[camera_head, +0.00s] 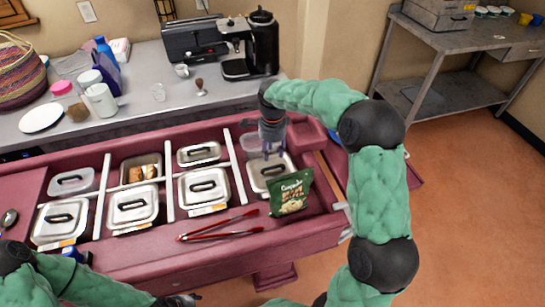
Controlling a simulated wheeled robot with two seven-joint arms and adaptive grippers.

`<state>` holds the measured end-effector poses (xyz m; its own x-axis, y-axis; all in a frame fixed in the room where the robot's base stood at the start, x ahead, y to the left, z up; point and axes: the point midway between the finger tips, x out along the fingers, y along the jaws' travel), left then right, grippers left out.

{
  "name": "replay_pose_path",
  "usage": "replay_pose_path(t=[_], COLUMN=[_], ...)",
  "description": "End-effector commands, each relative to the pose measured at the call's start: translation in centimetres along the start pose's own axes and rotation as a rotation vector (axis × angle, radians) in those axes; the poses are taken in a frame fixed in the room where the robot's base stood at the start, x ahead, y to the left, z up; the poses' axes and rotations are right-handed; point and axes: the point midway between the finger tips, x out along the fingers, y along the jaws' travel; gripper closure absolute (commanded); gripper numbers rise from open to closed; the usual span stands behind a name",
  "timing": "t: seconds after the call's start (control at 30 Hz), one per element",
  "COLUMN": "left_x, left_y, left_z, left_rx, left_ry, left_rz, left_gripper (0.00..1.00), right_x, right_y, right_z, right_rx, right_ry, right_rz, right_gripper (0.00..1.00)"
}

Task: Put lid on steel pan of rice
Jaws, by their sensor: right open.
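My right gripper (272,152) points down, open, over the back of a steel pan at the right end of the counter. A steel lid (261,182) with a dark handle lies at that pan, just below and in front of the fingers; I cannot tell whether they touch it. Several other steel pans with dark-handled lids, such as this one (203,186), sit in the wells to the left. One uncovered pan (127,175) holds brown and white food. I cannot make out rice anywhere. My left gripper (180,300) shows only in part at the bottom edge; its jaws are unclear.
A green snack bag (290,194) stands at the front right of the lid. Red tongs (218,229) lie on the counter's front ledge. White dividers (238,168) separate the wells. A coffee machine (250,50) and cups stand on the back counter.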

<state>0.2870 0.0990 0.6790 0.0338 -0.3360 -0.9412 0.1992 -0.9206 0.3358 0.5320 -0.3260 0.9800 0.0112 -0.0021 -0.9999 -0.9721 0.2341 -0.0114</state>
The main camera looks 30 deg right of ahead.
Motion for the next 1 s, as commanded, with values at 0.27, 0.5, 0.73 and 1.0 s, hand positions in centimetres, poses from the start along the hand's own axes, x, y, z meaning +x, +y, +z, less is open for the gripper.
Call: replay_pose_path(t=[0.27, 0.5, 0.73, 1.0], left_x=[-1.2, -1.4, -1.4, -1.5], left_y=[0.5, 0.5, 0.5, 0.6], left_z=[0.1, 0.1, 0.1, 0.1], left_rx=[0.000, 0.000, 0.000, 0.000], left_ry=[0.000, 0.000, 0.000, 0.000], left_rz=[0.000, 0.000, 0.000, 0.000], left_gripper=[0.47, 0.47, 0.47, 0.47], right_x=[-4.3, -5.2, -5.2, -5.3], right_y=[0.0, 0.0, 0.0, 0.0], right_z=[0.0, 0.0, 0.0, 0.0], right_rx=[-0.002, -0.001, -0.001, -0.001], right_ry=[0.000, 0.000, 0.000, 0.000], right_rz=[0.000, 0.001, 0.001, 0.001], right_gripper=[0.56, 0.56, 0.56, 0.56])
